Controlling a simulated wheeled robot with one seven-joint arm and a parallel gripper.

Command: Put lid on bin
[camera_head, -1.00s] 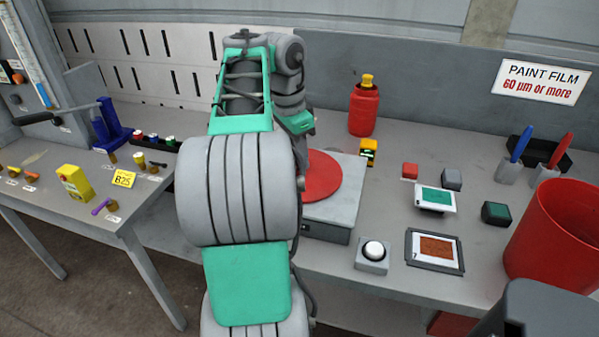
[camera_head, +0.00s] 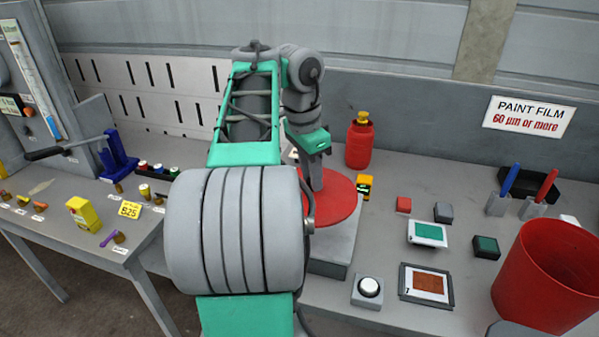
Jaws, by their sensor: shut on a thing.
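The lid is a flat red disc (camera_head: 334,209) in the middle of the view. It overlaps a grey box (camera_head: 330,252) on the bench and looks raised a little above it, though the gap is hard to judge. My gripper (camera_head: 316,180) points down at the lid's upper middle and is shut on it; the exact grip point is partly unclear. My arm covers the lid's left part.
A red bottle (camera_head: 361,142) and yellow block (camera_head: 364,187) stand close to the lid. Pens in holders (camera_head: 510,185) stand behind the bin.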

